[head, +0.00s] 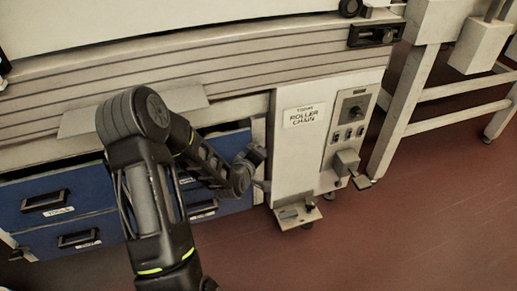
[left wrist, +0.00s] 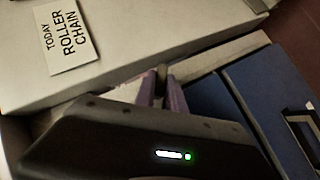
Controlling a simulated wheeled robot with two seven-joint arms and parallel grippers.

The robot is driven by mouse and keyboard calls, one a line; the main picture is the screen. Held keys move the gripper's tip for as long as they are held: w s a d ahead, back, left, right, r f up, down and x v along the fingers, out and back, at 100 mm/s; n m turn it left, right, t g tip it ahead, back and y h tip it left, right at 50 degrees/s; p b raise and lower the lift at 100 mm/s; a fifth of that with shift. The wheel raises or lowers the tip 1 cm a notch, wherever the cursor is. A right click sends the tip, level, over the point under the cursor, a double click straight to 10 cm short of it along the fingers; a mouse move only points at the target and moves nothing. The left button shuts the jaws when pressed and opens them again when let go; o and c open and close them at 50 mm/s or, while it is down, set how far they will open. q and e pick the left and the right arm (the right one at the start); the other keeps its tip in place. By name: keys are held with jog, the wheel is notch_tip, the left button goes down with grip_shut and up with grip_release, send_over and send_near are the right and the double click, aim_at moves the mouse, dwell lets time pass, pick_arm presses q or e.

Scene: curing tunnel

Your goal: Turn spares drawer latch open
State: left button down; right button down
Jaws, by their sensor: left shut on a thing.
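My left gripper (head: 263,184) reaches the light post at the right end of the blue drawers (head: 98,199). In the left wrist view its two fingers (left wrist: 162,88) are closed on the small dark spares drawer latch (left wrist: 162,71). The latch sits on the pale strip between the white cabinet and the blue drawer front (left wrist: 245,95). The fingers hide most of the latch, so its turn angle is hard to tell. In the head view my wrist and forearm cover the latch and part of the drawers. My right gripper is in neither view.
The white control cabinet (head: 296,152), labelled "ROLLER CHAIN", stands right beside the latch. Its panel (head: 351,122) has a knob and switches. Black drawer handles (head: 45,201) stick out at left. A pale panel overhangs above. The red floor (head: 400,235) at right is clear.

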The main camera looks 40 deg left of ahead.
pick_arm(q)
jog(key=m+g+y+p, duration=0.1)
jog(key=g+p, duration=0.1)
jog(key=p, duration=0.3)
jog(key=m+g+y+p, duration=0.1)
jog(key=m+g+p, duration=0.1)
jog(key=p, duration=0.4)
jog(key=m+g+y+p, duration=0.1)
jog(key=g+p, duration=0.2)
jog(key=p, duration=0.2)
jog(key=shift+w+d+r+m+y+p, duration=0.25)
jog(key=shift+w+d+m+y+p, duration=0.05)
jog(key=shift+w+m, duration=0.1)
jog(key=c, duration=1.4)
grip_release()
jog(key=p+v, duration=0.1)
jog(key=v, duration=0.6)
jog(key=shift+d+r, duration=0.2)
jog(key=shift+r, duration=0.05)
